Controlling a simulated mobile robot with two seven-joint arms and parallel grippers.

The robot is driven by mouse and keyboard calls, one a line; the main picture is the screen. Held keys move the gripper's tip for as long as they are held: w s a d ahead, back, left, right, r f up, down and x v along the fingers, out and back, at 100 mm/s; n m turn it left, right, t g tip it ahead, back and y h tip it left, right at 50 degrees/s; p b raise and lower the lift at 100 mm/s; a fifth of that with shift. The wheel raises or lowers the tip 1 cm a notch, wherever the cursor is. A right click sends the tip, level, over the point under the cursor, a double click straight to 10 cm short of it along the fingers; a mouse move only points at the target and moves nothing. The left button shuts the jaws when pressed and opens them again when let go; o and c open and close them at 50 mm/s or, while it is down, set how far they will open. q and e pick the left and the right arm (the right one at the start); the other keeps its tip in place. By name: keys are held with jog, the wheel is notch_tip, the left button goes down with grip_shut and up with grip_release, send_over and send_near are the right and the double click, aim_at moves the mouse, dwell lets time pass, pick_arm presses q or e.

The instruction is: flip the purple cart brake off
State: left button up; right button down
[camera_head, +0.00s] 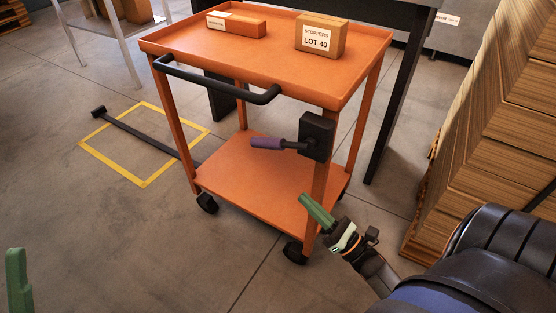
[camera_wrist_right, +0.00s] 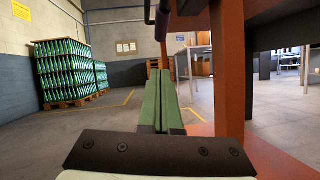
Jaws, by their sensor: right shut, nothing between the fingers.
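The orange cart (camera_head: 262,180) stands in the middle of the head view. Its brake lever has a purple grip (camera_head: 267,143) and points left, nearly level, from a black box (camera_head: 317,136) on the near right leg. My right gripper (camera_head: 308,202) is shut and empty, with green fingers. It is beside that leg, below the box and lever, apart from the lever in the head view. In the right wrist view its fingers (camera_wrist_right: 161,85) lie together next to the orange leg (camera_wrist_right: 227,70). One green finger of my left gripper (camera_head: 17,280) shows at the lower left edge; its opening cannot be told.
The cart's top holds an orange box (camera_head: 236,25) and a stoppers carton (camera_head: 320,36). A black push handle (camera_head: 215,88) juts from its near side. Stacked wooden slats or cartons (camera_head: 500,130) stand at right. Yellow-taped floor (camera_head: 145,145) lies at left.

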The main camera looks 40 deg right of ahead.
aim_at(277, 144)
jog(key=s+r+x, duration=0.1)
jog(key=r+x, duration=0.1)
jog(key=x, duration=1)
jog(key=shift+w+d+r, duration=0.15)
jog(key=shift+d+r, duration=0.15)
jog(key=shift+d, duration=0.1)
